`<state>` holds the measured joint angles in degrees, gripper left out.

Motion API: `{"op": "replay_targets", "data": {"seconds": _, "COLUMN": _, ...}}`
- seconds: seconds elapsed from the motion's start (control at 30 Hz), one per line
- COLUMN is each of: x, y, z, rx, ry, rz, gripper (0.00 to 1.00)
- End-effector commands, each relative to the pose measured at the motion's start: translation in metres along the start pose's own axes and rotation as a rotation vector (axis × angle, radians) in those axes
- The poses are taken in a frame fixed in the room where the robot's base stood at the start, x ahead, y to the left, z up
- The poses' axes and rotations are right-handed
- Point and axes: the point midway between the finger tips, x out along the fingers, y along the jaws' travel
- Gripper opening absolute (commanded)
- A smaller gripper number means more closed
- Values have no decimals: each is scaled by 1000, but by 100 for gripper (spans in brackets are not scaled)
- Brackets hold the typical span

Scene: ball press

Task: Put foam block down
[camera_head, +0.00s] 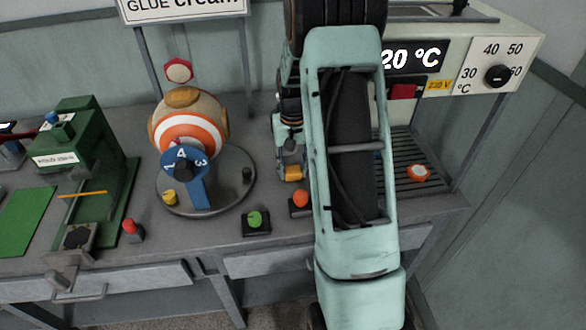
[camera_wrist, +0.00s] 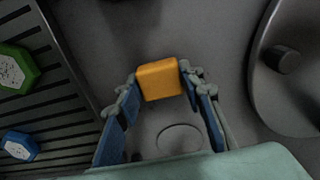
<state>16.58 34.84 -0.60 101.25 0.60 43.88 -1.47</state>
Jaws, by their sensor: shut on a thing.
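My gripper (camera_wrist: 160,88) is shut on the foam block (camera_wrist: 159,80), an orange-yellow block with rounded edges, held between its two blue-padded fingers. In the head view the block (camera_head: 292,173) shows low over the grey bench, left of my arm and behind the orange button. My gripper (camera_head: 289,150) is partly hidden there by my arm. The block is close to the bench top, but I cannot tell whether it touches it. A round outline (camera_wrist: 180,138) shows on the bench surface just below the block in the wrist view.
A round grey turntable (camera_head: 232,190) with a striped ball (camera_head: 188,125) stands to the left. Green (camera_head: 256,220) and orange (camera_head: 300,200) buttons sit at the front. Wrist view adds green (camera_wrist: 14,70) and blue (camera_wrist: 19,146) hexagonal pieces.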

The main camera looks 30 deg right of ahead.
Motion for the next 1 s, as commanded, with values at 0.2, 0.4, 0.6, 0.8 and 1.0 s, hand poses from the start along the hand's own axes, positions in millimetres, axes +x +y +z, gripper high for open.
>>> {"op": "replay_targets", "data": {"seconds": 0.2, "x": 3, "y": 0, "z": 0, "rx": 0, "ry": 0, "rz": 0, "gripper": 44}}
{"op": "replay_targets", "data": {"seconds": 0.4, "x": 3, "y": 0, "z": 0, "rx": 0, "ry": 0, "rz": 0, "gripper": 53}}
{"op": "replay_targets", "data": {"seconds": 0.6, "x": 1, "y": 0, "z": 0, "rx": 0, "ry": 0, "rz": 0, "gripper": 53}}
{"op": "replay_targets", "data": {"seconds": 0.8, "x": -26, "y": 0, "z": -1, "rx": 0, "ry": 5, "rz": 0, "gripper": 53}}
{"op": "replay_targets", "data": {"seconds": 1.0, "x": -71, "y": 0, "z": -1, "rx": 0, "ry": 5, "rz": 0, "gripper": 53}}
